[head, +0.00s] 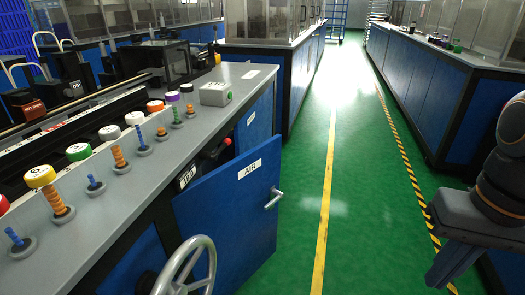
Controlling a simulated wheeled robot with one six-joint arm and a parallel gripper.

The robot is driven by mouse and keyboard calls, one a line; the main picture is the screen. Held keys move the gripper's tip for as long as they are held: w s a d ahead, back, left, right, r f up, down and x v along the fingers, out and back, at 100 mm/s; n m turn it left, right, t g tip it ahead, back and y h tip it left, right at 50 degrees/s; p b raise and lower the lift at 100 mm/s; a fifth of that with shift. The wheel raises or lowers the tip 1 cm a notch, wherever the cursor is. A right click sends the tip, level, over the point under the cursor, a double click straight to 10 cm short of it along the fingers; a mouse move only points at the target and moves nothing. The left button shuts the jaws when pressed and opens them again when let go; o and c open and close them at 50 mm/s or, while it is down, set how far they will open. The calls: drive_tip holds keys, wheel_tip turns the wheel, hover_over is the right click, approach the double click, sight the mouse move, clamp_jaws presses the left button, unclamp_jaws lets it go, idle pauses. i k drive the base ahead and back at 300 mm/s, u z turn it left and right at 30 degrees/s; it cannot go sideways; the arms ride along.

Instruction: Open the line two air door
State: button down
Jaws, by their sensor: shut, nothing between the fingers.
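A blue door labelled AIR (222,215) is on the front of the grey-topped cabinet at the left in the head view. It stands swung out from the cabinet face into the aisle, with its far edge away from the cabinet. A silver handle (273,199) is near that free edge. No line number is readable on the door. The bottom of the door is partly hidden by a grey handwheel (188,268). My gripper is not in view; only dark parts of my arm show at the right edge, apart from the door.
The grey counter (130,190) holds several coloured tape rolls, pegs and a grey box (215,94). A red and black part (214,150) shows behind the door's top edge. The green aisle floor (345,200) is clear between the cabinets. Another blue cabinet row (415,95) stands right.

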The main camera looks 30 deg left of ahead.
sight(225, 205)
drive_tip(key=u, duration=0.8)
drive_tip(key=i, duration=1.25)
drive_tip(key=z, duration=0.25)
